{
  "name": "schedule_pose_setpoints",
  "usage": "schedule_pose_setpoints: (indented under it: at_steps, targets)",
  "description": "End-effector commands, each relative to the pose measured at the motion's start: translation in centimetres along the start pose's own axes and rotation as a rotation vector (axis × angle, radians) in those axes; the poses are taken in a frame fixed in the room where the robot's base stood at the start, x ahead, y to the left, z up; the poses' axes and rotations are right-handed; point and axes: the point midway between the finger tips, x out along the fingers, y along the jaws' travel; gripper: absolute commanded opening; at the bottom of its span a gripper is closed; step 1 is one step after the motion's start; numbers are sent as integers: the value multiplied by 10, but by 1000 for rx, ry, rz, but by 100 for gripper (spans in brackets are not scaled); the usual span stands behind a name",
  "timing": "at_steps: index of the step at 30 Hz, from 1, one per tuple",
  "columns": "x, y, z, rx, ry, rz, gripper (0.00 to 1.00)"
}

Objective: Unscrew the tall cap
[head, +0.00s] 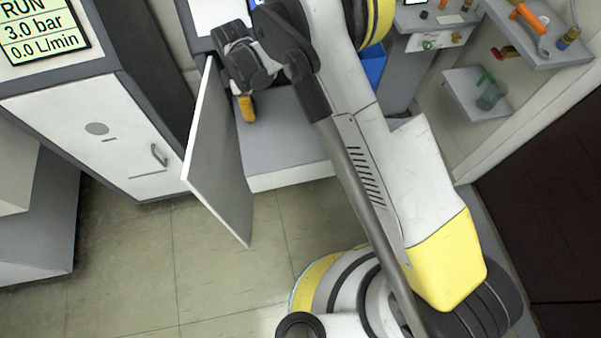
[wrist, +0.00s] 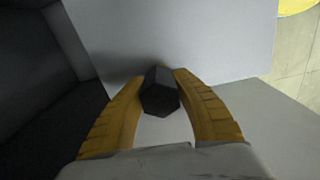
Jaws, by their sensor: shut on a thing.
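My gripper (head: 247,108) is inside the open stand, just behind its swung-out door, with its yellow fingers pointing down. In the wrist view my gripper (wrist: 160,78) has its two ridged yellow fingers closed on both sides of a dark, six-sided cap (wrist: 160,92). The cap is seen nearly end-on, so its height cannot be told. What is under the cap is hidden, and I cannot tell whether it is still on a thread. In the head view the cap is hidden by my gripper and arm.
The white door (head: 222,150) stands open close to the left of my gripper. A pale grey surface (head: 290,150) lies below and right of it. A cabinet (head: 95,135) is at left.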

Motion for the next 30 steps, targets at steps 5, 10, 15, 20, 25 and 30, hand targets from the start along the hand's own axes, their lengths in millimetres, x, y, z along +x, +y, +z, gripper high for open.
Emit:
schedule_pose_setpoints:
  at_steps: [5, 10, 15, 20, 25, 30]
  targets:
    - [-12, 0, 0, 0, 0, 0, 0]
    - [-21, 0, 0, 0, 0, 0, 0]
    - [-30, 0, 0, 0, 0, 0, 0]
    - [-39, 0, 0, 0, 0, 0, 0]
    - [-49, 0, 0, 0, 0, 0, 0]
    - [-58, 0, 0, 0, 0, 0, 0]
